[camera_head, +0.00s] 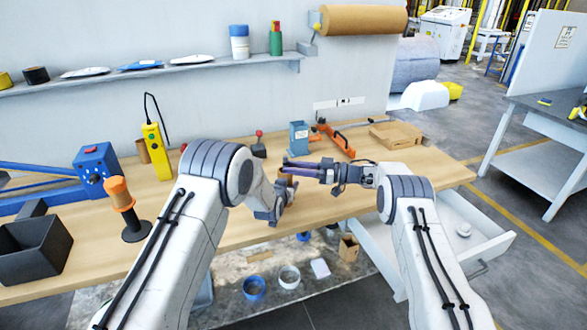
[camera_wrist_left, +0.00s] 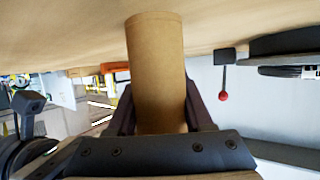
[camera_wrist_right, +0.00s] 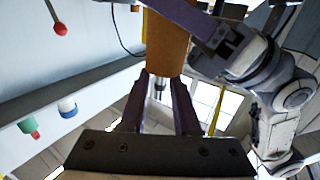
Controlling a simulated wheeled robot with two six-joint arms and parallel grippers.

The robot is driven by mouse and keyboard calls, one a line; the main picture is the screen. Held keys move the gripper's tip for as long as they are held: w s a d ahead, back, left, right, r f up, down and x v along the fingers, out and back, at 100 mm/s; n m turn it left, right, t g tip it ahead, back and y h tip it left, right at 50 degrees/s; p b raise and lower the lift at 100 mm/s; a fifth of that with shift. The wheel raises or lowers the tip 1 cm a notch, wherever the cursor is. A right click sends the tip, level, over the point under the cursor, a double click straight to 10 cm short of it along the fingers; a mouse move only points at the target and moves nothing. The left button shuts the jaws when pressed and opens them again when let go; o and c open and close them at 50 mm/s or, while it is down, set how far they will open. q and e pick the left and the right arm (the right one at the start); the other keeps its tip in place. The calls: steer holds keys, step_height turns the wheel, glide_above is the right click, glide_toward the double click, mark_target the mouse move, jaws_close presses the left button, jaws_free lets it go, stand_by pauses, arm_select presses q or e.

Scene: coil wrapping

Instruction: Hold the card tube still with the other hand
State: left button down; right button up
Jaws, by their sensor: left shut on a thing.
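The card tube (camera_head: 286,179) is a short brown cylinder standing upright above the middle of the workbench. My left gripper (camera_head: 281,194) is shut on it; in the left wrist view the fingers press on both sides of the tube (camera_wrist_left: 156,65). My right gripper (camera_head: 290,168) reaches in from the right, its fingers beside the upper tube. In the right wrist view its fingers (camera_wrist_right: 162,80) are apart with a narrow gap, and the tube (camera_wrist_right: 166,45) shows just beyond the tips. I cannot tell whether the tips touch the tube.
An orange-topped black stand (camera_head: 124,205) is left of my left arm. An open drawer (camera_head: 455,238) sticks out at right.

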arm_select(q)
steer(key=shift+w+r, duration=0.1)
steer(key=shift+r, duration=0.1)
arm_select(e)
steer(key=shift+s+f, duration=0.2)
steer(key=shift+f, duration=0.7)
arm_select(q)
steer(key=shift+f, duration=0.15)
arm_select(e)
steer(key=r+v, duration=0.1)
steer(key=v, duration=1.1)
steer(key=shift+w+r, duration=0.15)
steer(key=shift+r, duration=0.2)
arm_select(q)
steer(key=shift+c, duration=1.1)
jaws_free()
